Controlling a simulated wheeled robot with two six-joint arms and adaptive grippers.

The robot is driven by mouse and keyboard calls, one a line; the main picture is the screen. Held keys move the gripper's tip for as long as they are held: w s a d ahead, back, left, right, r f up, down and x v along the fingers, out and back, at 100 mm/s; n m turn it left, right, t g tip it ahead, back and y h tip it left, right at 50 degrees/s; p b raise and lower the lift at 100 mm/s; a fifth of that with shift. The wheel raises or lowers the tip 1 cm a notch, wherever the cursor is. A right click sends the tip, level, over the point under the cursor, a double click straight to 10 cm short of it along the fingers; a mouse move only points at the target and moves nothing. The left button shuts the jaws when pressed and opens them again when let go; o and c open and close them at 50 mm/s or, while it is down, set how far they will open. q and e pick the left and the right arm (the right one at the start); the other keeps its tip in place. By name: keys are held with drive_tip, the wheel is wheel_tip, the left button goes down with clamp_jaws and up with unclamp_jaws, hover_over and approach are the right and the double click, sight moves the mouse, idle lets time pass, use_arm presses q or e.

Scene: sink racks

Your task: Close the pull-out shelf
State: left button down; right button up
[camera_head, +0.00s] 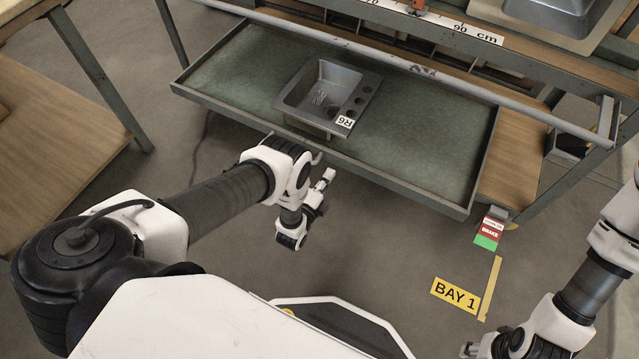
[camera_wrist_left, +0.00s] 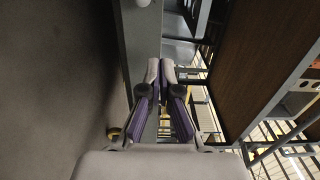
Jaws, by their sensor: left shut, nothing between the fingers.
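The pull-out shelf (camera_head: 430,130), a wide grey-framed tray with a green surface, is out in front of the workbench in the head view. A grey sink basin (camera_head: 295,97) labelled R6 sits on it near the front edge. My left gripper (camera_head: 328,176) is shut and empty, just in front of the shelf's front rim near its middle. In the left wrist view the shut fingers (camera_wrist_left: 161,66) point ahead beside a grey strip that looks like the shelf's edge; contact cannot be told. My right gripper (camera_head: 471,349) shows only partly at the bottom edge.
A long grey rail (camera_head: 350,48) crosses above the shelf. A red and green brake tag (camera_head: 488,230) hangs at the right corner. A yellow BAY 1 label (camera_head: 456,295) lies on the floor. A wooden table (camera_head: 60,140) stands at left.

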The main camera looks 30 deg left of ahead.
sight(340, 158)
use_arm(q)
drive_tip(key=w+b, duration=0.1)
drive_tip(key=w, duration=0.3)
drive_tip(key=shift+w+d+f, duration=0.1)
drive_tip(key=shift+w, duration=0.35)
